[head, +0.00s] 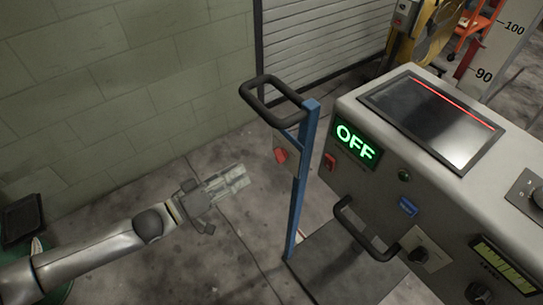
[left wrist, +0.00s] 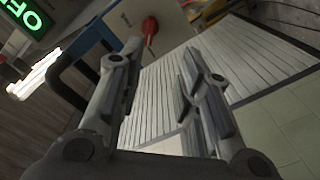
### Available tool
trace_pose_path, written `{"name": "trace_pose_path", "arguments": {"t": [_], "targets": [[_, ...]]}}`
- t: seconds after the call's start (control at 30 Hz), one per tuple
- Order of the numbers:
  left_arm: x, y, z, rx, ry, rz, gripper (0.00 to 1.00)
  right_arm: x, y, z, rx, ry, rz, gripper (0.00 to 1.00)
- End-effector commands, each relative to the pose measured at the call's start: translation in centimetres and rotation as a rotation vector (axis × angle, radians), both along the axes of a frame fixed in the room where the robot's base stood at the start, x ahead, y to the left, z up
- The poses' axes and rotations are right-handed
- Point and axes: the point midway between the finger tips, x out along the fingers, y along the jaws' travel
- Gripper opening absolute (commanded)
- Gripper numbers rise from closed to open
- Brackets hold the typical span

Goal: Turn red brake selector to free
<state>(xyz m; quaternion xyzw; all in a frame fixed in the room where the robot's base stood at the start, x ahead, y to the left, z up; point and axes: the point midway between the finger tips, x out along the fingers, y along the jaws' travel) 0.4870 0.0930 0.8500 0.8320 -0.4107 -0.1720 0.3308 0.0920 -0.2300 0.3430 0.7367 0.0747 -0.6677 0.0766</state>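The red brake selector (head: 281,155) is a small red knob on a pale plate of the blue post (head: 298,185), below a black loop handle. In the left wrist view the red knob (left wrist: 151,28) shows on its panel, beyond the fingertips and a little above the gap between them. My left gripper (head: 242,178) is left of the post and apart from the selector, pointing toward the post. In the left wrist view its two fingers (left wrist: 160,52) are spread with nothing between them. My right gripper is in neither view.
The black loop handle (head: 262,102) juts left from the post top. A grey console (head: 440,205) with a green OFF sign (head: 356,143), a dark screen (head: 432,118) and a lower black handle (head: 365,232) stands at right.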

Motion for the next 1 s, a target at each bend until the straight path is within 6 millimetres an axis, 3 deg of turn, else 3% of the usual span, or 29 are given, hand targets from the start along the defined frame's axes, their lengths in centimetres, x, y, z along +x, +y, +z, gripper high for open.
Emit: {"name": "trace_pose_path", "arguments": {"t": [0.23, 0.7, 1.0], "targets": [[0.4, -1.8, 1.1, -0.031, 0.011, -0.022, 0.32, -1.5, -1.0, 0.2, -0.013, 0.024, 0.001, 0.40], [5.0, -8.0, 1.0, -0.028, 0.009, -0.020, 0.32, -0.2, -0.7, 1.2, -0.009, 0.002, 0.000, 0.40], [5.8, -9.1, 0.9, -0.025, 0.010, -0.020, 0.32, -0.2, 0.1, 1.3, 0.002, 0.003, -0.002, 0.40]]}}
